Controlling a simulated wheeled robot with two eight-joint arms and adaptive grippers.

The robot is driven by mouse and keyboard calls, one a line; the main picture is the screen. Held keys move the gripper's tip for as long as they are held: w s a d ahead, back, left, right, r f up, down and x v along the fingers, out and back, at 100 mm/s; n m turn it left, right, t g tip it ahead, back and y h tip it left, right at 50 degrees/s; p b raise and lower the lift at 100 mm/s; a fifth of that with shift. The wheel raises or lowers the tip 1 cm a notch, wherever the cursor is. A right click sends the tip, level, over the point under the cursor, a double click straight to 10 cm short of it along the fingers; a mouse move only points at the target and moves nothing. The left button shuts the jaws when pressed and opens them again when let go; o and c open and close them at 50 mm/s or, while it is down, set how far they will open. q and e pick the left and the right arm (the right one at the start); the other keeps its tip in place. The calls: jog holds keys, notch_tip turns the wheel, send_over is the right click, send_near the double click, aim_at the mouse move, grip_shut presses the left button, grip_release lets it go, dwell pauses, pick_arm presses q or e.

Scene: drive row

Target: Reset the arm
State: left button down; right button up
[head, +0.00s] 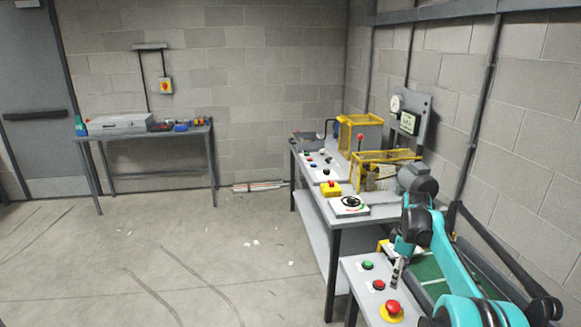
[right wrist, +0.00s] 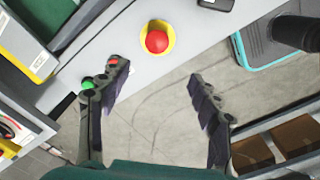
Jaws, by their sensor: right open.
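My right arm, teal and dark grey (head: 455,255), reaches in from the lower right of the head view. Its gripper (head: 398,270) points down above the near grey bench top. In the right wrist view the gripper (right wrist: 155,78) is open, its two dark fingers wide apart with nothing between them. Beyond the fingertips is a red mushroom button on a yellow base (right wrist: 157,40), also in the head view (head: 392,308). A green button (right wrist: 87,84) and a small red button (right wrist: 113,61) are partly covered by one finger. My left gripper is not in view.
A longer bench (head: 345,210) carries a dial box (head: 349,205), a yellow stop box (head: 331,188) and yellow cages (head: 360,133). A side table (head: 195,131) stands at the far left. The concrete floor (head: 220,260) between is mostly clear.

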jog(key=s+a+r+m+t, duration=0.2)
jog(key=s+a+r, duration=0.2)
jog(key=s+a, duration=0.3)
jog(key=s+a+r+m+t, duration=0.2)
jog(key=s+a+r+m, duration=0.1)
jog(key=s+a, duration=0.4)
jog(key=s+a+f+m+t, duration=0.1)
jog(key=s+a+f+m, duration=0.1)
jog(key=s, duration=0.5)
jog(key=s+a+f+m+t, duration=0.2)
jog(key=s+a+f, duration=0.2)
jog(key=s, duration=0.3)
jog(key=shift+s+a+f, duration=0.15)
jog(key=shift+a+f, duration=0.25)
jog(key=shift+a, duration=0.25)
